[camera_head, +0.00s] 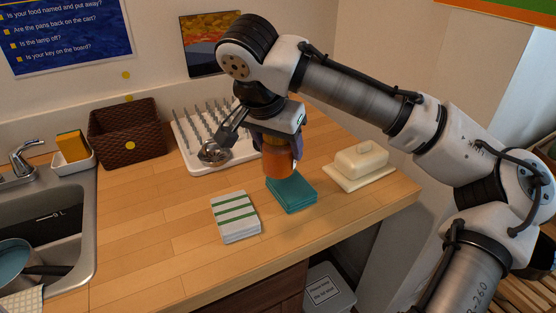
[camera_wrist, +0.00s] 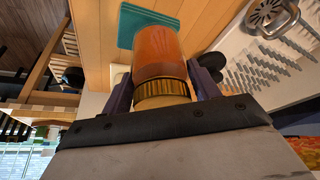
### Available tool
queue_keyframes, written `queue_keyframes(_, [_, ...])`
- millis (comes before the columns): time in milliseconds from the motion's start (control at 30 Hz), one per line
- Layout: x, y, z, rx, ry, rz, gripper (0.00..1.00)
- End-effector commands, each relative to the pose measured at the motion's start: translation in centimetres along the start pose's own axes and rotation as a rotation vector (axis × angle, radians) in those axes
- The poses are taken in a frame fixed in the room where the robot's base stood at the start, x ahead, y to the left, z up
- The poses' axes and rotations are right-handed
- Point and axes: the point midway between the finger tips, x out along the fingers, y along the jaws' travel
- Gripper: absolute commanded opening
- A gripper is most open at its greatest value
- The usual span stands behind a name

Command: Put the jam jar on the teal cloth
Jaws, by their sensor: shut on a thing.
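The jam jar (camera_head: 277,163) has an orange-red body, and its gold lid (camera_wrist: 162,91) shows in the wrist view. My gripper (camera_head: 281,144) is shut on the jar near its lid and holds it upright, lid up. The teal cloth (camera_head: 293,196) lies folded on the wooden counter. In the head view the jar overlaps the cloth's back edge; in the wrist view the cloth (camera_wrist: 127,27) shows just past the jar's base. I cannot tell whether the jar touches the cloth.
A striped folded cloth (camera_head: 235,216) lies to the left and a white butter dish (camera_head: 360,163) to the right. A white drying rack (camera_head: 190,158) with a metal utensil (camera_head: 214,151) stands behind. A basket (camera_head: 127,134) and a sink (camera_head: 88,239) are farther left. The front counter is clear.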

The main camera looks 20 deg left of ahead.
Motion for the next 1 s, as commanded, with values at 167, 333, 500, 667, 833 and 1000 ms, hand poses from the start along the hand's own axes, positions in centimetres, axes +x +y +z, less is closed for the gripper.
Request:
queue_keyframes(167, [1.2, 0.1, 0.5, 0.001, 0.0, 0.001, 0.07])
queue_keyframes(333, [3.5, 0.1, 1.4, 0.0, 0.001, 0.002, 0.07])
queue_keyframes(500, [4.1, 0.0, 1.7, 0.001, 0.001, -0.001, 0.07])
queue_keyframes(667, [4.1, 0.0, 1.7, 0.001, 0.001, -0.001, 0.07])
queue_keyframes(833, [4.3, 0.0, 1.8, 0.0, -0.001, 0.0, 0.72])
queue_keyframes(1000, [4.3, 0.0, 1.8, 0.0, -0.001, 0.0, 0.82])
